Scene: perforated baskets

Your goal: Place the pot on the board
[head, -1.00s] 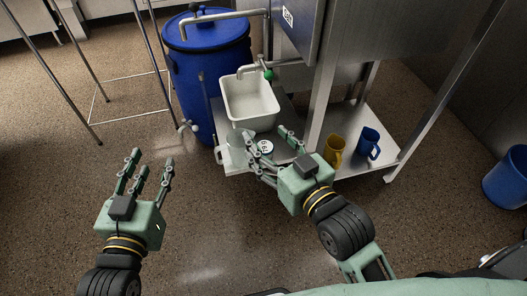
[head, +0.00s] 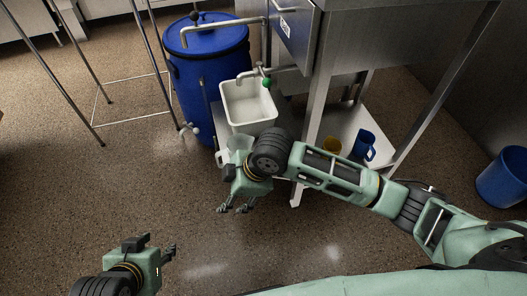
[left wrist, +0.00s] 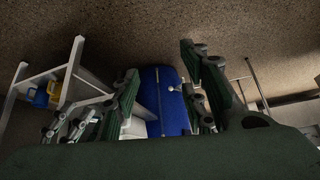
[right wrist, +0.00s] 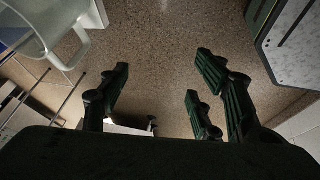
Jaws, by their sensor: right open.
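A pale translucent jug-like vessel (head: 236,144), perhaps the pot, stands by the white basin and is partly hidden by my right arm. Its handle and clear side also show at the upper left of the right wrist view (right wrist: 40,22). My right gripper (head: 235,209) is open and empty, in front of the vessel and apart from it, with its fingers pointing toward the floor. My left gripper (head: 168,254) is at the lower left over bare floor, far from the vessel. In the left wrist view its fingers (left wrist: 160,90) are spread and empty. I cannot identify a board.
A white basin (head: 248,104) stands under a tap beside a blue barrel (head: 208,70). A steel table's lower shelf (head: 345,125) holds a yellow mug (head: 332,145) and a blue mug (head: 364,145). A blue bin (head: 505,178) stands at right. The front floor is open.

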